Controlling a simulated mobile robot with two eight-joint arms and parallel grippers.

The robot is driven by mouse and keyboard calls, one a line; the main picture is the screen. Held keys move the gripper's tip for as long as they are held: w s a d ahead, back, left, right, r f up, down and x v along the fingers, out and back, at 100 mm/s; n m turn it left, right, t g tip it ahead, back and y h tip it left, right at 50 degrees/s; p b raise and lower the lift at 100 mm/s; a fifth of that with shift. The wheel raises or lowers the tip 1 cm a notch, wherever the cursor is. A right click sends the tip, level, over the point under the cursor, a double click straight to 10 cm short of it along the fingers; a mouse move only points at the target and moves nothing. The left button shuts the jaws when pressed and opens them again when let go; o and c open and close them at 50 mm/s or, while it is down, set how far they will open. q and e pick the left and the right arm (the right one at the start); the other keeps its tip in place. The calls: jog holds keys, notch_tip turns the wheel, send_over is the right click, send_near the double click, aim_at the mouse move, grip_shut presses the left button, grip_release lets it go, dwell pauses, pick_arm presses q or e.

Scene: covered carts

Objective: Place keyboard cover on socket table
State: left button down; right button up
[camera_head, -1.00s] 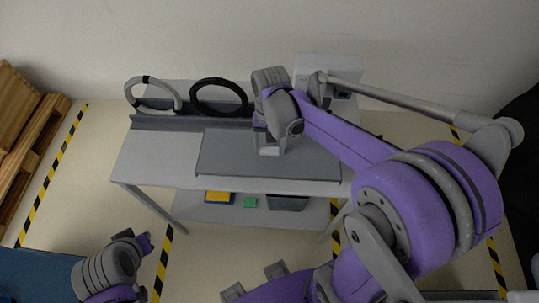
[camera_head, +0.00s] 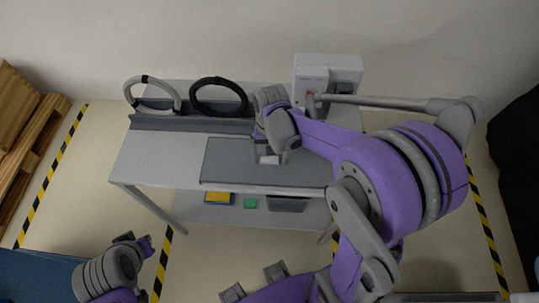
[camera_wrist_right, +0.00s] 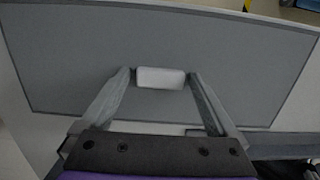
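The keyboard cover (camera_head: 230,172) is a flat grey panel lying on the front of the pale grey socket table (camera_head: 150,158), apparently flat on it. Its white block handle (camera_wrist_right: 161,78) shows in the right wrist view. My right gripper (camera_head: 269,152) is over the cover. In the right wrist view its fingers (camera_wrist_right: 160,80) stand on either side of the handle with narrow gaps, so it looks open around it. My arm hides the cover's right part in the head view. My left gripper (camera_head: 147,244) is at the lower left, away from the table; its fingertips are too small to judge.
A grey cable loop (camera_head: 152,95) and a black cable loop (camera_head: 219,96) stand along the table's back rail. A white socket box (camera_head: 327,70) is behind right. The lower shelf (camera_head: 190,209) holds a yellow-blue item, a green block and a grey bin. Wooden pallets (camera_head: 28,150) are at left.

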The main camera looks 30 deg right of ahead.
jog(key=shift+r, duration=0.3)
notch_tip(320, 180, up, 11)
jog(key=w+p, duration=0.1)
pick_arm(q)
jog(key=shift+w+r, duration=0.25)
jog(key=shift+r, duration=0.25)
jog(key=shift+w+r, duration=0.2)
jog(key=shift+r, duration=0.3)
pick_arm(e)
jog(key=s+a+f+n+t, duration=0.2)
jog(key=s+n+t, duration=0.4)
jog(key=s, duration=0.4)
jog(key=shift+a+f+t+h, duration=0.15)
jog(key=shift+a+t+h, duration=0.25)
jog(key=shift+a+t, duration=0.15)
